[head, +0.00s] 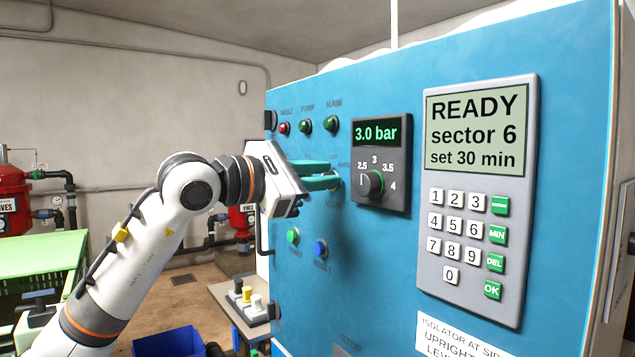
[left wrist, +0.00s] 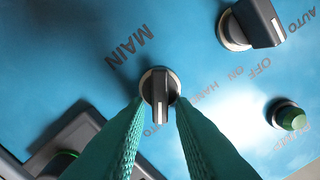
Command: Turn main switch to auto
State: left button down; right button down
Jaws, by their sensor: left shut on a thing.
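The main switch (left wrist: 160,92) is a dark round knob with a raised grip bar, under the word MAIN in the left wrist view. The pale line on its bar points to the bottom of that view, towards an AUTO label (left wrist: 157,130) partly hidden by a finger. My left gripper (head: 330,177) reaches the blue panel (head: 370,270) from the left. Its green fingers (left wrist: 157,112) are shut on the main switch, one on each side of the bar. In the head view the fingers hide most of the switch. My right gripper is not in view.
Beside the fingers are a 3.0 bar pressure dial (head: 371,184) and a grey keypad unit (head: 475,200). Indicator lamps (head: 331,124) sit above, green (head: 293,236) and blue (head: 320,248) buttons below.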

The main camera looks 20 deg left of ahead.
pick_arm(q)
jog(key=shift+f+m, duration=0.1)
jog(key=shift+m, duration=0.5)
jog(key=shift+d, duration=0.1)
jog(key=c, duration=1.5)
grip_release()
jog(key=b+v, duration=0.5)
jog(key=v, duration=0.7)
